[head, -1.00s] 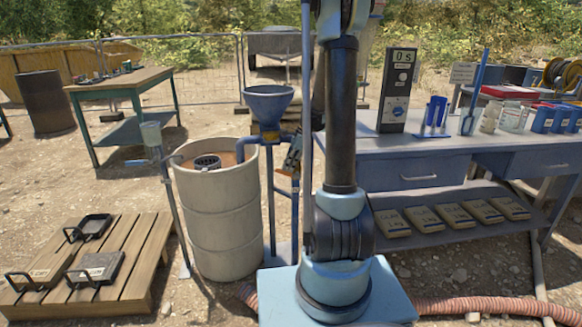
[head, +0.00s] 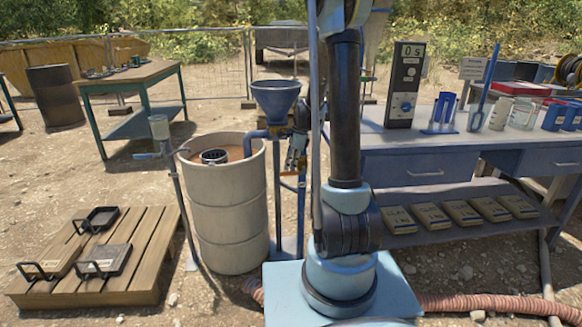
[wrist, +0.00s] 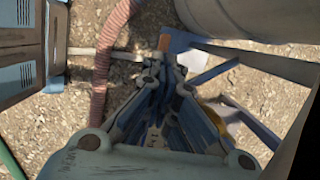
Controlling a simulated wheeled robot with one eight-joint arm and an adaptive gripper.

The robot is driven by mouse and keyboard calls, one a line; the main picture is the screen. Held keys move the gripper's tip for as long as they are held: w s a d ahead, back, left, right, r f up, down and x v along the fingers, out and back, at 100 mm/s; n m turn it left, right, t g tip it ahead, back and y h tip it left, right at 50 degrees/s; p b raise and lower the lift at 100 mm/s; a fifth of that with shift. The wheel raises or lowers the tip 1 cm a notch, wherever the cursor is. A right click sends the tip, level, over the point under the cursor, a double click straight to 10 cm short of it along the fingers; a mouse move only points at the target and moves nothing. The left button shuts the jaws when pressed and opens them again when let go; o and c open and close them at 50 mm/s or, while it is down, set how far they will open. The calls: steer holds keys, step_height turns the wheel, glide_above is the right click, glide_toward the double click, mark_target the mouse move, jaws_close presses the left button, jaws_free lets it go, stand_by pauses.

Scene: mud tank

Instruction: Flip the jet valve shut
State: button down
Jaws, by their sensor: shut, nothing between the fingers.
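The blue mud hopper funnel (head: 276,100) stands on a blue frame beside the mud tank (head: 226,215), a pale drum filled with brown mud. A blue pipe (head: 256,136) runs from below the funnel toward the tank. I cannot clearly pick out the jet valve or tell how its handle stands. My gripper (head: 295,158) hangs just right of the pipework below the funnel, partly behind my own arm. In the wrist view my gripper (wrist: 168,68) is shut and empty, pointing down past blue frame bars. An orange patch (wrist: 165,42) shows beyond the fingertips.
A blue bench (head: 425,150) with a timer box (head: 404,85) and jars stands at the right. A wooden pallet (head: 145,245) with trays lies at the left. A ribbed hose (head: 470,303) runs along the ground. A thin stand (head: 177,195) rises left of the tank.

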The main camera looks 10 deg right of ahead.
steer(key=shift+a, duration=0.1)
steer(key=v, duration=1.2)
steer(key=s+d+r+n, duration=0.1)
steer(key=s+r+n, duration=0.3)
steer(key=s, duration=0.7)
steer(key=s+d+f+n+h, duration=0.1)
steer(key=s+f+n, duration=0.2)
steer(key=s, duration=0.5)
steer(key=s+d+f+n+t, duration=0.1)
steer(key=s+f+n, duration=0.2)
steer(key=s+n, duration=0.3)
steer(key=s+d+f+n+t+h, duration=0.1)
steer(key=s+f+n, duration=0.3)
steer(key=s, duration=0.6)
steer(key=shift+n+h, duration=0.3)
steer(key=shift+n, duration=0.3)
steer(key=shift+s+d, duration=0.1)
